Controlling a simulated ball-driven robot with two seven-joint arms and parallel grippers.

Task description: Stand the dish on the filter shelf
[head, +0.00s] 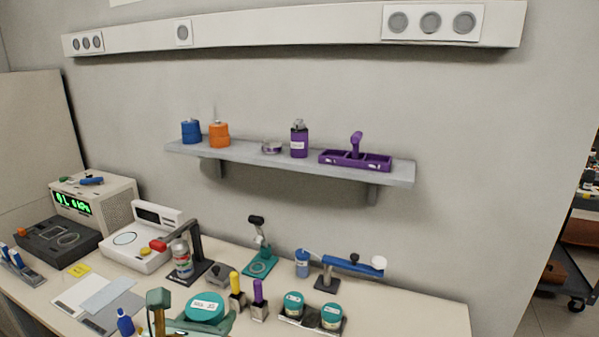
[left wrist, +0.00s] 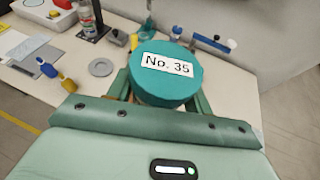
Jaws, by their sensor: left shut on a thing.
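A round teal dish (head: 205,306) with a white label is at the lower middle of the head view. In the left wrist view the dish (left wrist: 168,85) shows its label "No. 35" facing the camera. My left gripper (head: 203,322) is shut on it, with a green finger on either side in the left wrist view. Part of the gripper is cut off by the head view's lower edge. A long grey shelf (head: 230,152), which I take to be the filter shelf, is on the wall above and beyond the dish. My right gripper is not in view.
The shelf carries blue (head: 191,132) and orange (head: 219,134) containers, a small metal dish (head: 272,147), a purple bottle (head: 299,140) and a purple tray (head: 355,160). Below, a stand (head: 313,322) holds two teal dishes. Bottles and instruments crowd the bench. The shelf has small gaps between items.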

